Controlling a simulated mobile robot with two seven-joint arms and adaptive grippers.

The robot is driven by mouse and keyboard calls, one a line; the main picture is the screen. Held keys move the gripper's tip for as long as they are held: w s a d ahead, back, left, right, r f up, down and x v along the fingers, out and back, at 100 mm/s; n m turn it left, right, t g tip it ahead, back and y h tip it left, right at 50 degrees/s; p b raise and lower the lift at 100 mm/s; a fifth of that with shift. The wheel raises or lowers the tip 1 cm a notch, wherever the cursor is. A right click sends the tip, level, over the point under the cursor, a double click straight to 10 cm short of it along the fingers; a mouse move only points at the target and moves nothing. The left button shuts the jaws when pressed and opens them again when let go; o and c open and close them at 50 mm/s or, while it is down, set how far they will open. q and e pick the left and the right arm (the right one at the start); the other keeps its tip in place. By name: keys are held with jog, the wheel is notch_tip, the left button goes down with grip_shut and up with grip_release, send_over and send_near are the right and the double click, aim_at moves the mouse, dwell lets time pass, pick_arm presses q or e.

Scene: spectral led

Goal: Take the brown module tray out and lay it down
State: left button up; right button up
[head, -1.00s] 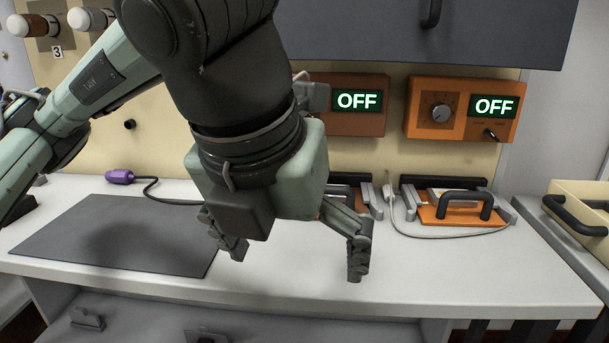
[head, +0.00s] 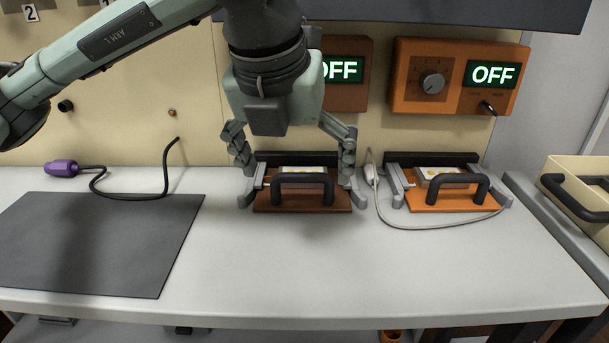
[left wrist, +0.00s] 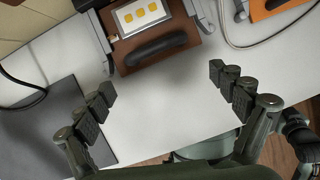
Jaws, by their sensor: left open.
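The brown module tray (head: 318,203) sits in its dock against the back wall, between grey side rails. It has a black arched handle (head: 302,179) at its front and a light module with yellow squares. It also shows at the top of the left wrist view (left wrist: 172,54), with its handle between and beyond my fingers. My left gripper (head: 293,160) hangs in front of and above the tray in the head view, fingers spread wide and empty. Its fingers show in the left wrist view (left wrist: 164,82), apart from the handle. My right gripper is not seen.
An orange tray (head: 452,203) sits in a dock to the right, with a white cable (head: 405,222) between the docks. A dark grey mat (head: 90,243) lies bare at the left. A purple connector (head: 61,168) lies behind it. The white bench front (head: 330,270) is clear.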

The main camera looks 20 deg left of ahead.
aim_at(305, 175)
pick_arm(q)
jog(key=w, duration=0.3)
jog(key=shift+f, duration=0.4)
jog(key=x, duration=0.2)
jog(key=shift+f, duration=0.3)
jog(key=shift+x, duration=0.75)
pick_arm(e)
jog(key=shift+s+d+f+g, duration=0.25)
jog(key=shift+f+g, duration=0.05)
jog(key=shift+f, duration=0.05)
pick_arm(q)
jog(key=c, duration=1.3)
jog(key=shift+s+d, duration=0.2)
jog(key=shift+s, duration=0.1)
jog(key=shift+c, duration=0.2)
jog(key=s+b, duration=0.1)
jog(key=s, duration=0.1)
jog(key=s+d+b, duration=0.1)
jog(key=s, duration=0.2)
jog(key=shift+d, duration=0.2)
jog(key=shift+s+d+b, duration=0.25)
jog(key=shift+s, duration=0.8)
jog(key=shift+s+d+b, duration=0.2)
jog(key=shift+s+d, duration=0.1)
jog(key=shift+s, duration=0.75)
jog(key=shift+s+d+b, duration=0.25)
jog(key=shift+s, duration=0.85)
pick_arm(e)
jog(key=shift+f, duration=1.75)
